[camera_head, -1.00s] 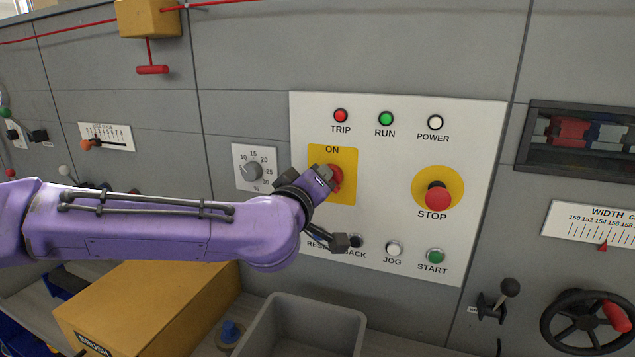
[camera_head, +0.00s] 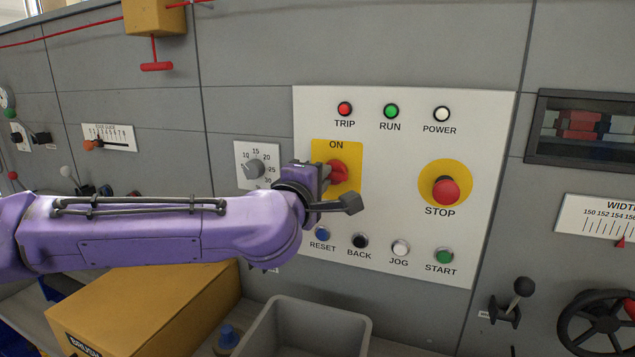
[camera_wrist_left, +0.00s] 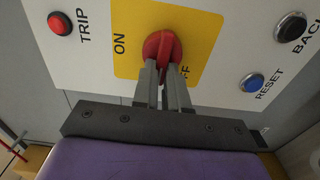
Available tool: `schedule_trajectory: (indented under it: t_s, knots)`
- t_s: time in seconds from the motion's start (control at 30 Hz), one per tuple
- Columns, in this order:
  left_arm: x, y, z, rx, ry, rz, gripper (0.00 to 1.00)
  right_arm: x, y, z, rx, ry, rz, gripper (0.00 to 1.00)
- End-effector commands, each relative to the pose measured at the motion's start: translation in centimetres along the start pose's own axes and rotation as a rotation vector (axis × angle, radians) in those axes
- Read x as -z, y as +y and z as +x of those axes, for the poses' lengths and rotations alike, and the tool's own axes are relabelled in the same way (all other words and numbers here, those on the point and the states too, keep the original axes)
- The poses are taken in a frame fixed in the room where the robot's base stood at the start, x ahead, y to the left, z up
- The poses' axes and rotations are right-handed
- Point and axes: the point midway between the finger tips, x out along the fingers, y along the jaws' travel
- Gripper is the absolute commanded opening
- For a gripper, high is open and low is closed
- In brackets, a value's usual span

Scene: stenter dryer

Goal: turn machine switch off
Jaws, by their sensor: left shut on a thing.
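The machine switch is a red rotary knob (camera_head: 338,171) on a yellow plate (camera_head: 350,150) marked ON at its top, on the white control panel. My left gripper (camera_head: 327,176) reaches it from the left and is shut on it. In the left wrist view the knob (camera_wrist_left: 162,46) has its raised grip between the two grey fingers (camera_wrist_left: 164,80). That grip lies roughly crosswise to the line from ON to OFF. The OFF label (camera_wrist_left: 184,73) is partly hidden by the fingers. My right gripper is in neither view.
The red STOP button (camera_head: 446,190) is to the right. RESET (camera_head: 322,234), BACK (camera_head: 360,241), JOG (camera_head: 400,247) and START (camera_head: 444,256) buttons sit below. A dial (camera_head: 254,168) is left of the panel. A yellow box (camera_head: 150,305) and grey bin (camera_head: 345,312) are below.

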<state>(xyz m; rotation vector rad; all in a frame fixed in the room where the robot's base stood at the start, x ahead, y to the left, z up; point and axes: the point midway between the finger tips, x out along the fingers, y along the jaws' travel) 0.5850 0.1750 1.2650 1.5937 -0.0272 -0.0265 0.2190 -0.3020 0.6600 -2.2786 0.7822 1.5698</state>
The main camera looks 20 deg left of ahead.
Motion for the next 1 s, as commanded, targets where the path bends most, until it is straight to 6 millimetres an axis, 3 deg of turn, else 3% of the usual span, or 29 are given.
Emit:
schedule_trajectory:
  t_s: [0.6, 0.63, 0.7, 1.0]
  knots:
    - [-0.03, -0.39, 0.01, 0.007, 0.000, -0.041, 0.00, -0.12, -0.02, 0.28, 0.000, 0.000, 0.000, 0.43]
    - [-0.03, -0.40, 0.01, 0.007, 0.000, -0.041, 0.19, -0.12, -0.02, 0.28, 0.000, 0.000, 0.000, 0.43]
    - [-0.04, -0.37, 0.00, 0.007, 0.000, -0.040, 0.38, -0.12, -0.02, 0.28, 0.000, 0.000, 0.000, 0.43]
    - [-0.04, -0.22, -0.19, 0.002, -0.001, -0.038, 0.38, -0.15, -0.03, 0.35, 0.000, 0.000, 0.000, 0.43]
